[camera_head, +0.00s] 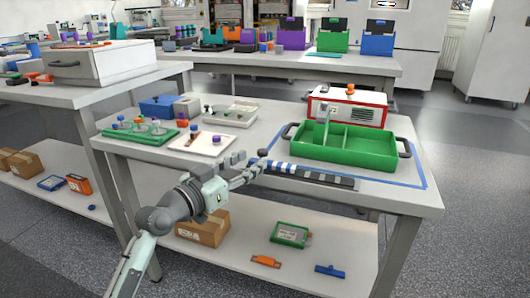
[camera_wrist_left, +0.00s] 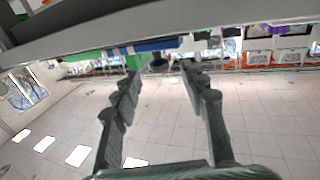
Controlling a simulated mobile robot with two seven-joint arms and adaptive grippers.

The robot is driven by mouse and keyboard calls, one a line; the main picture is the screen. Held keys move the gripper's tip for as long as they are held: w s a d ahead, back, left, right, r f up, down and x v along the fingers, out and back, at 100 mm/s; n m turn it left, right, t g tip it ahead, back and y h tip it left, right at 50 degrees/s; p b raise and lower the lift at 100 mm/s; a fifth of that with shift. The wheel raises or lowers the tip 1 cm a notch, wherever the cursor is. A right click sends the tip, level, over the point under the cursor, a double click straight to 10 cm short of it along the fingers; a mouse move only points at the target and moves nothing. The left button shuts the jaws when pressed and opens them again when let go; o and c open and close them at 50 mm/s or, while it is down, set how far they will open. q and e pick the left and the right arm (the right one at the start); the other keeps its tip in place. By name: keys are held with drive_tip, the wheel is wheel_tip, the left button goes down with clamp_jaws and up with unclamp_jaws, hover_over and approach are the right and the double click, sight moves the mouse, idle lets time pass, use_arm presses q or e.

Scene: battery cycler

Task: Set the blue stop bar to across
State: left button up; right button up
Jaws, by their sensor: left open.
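My left gripper (camera_head: 250,167) reaches in at the table's front edge, open. In the left wrist view its two fingers (camera_wrist_left: 172,75) are spread apart with nothing held between them. A small dark-blue knob-like end (camera_head: 262,152) shows just beyond the fingertips in the head view; I cannot tell for sure that it belongs to the blue stop bar. In the left wrist view a blue piece (camera_wrist_left: 157,45) lies past the fingertips, with a dark round knob (camera_wrist_left: 158,62) by it. The bar's setting cannot be made out. My right gripper is not in view.
A dark strip with pale blocks (camera_head: 312,175) runs along the front edge. Behind it stand a green divided tray (camera_head: 345,158) and a red-framed white box (camera_head: 375,103). A white board (camera_head: 203,141) and green rack (camera_head: 140,137) lie left. Blue tape (camera_head: 422,165) borders the right.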

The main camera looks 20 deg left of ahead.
sight(259, 156)
use_arm(q)
drive_tip(key=x, duration=0.6)
drive_tip(key=shift+c, duration=0.6)
clamp_jaws()
drive_tip(key=shift+f, duration=0.1)
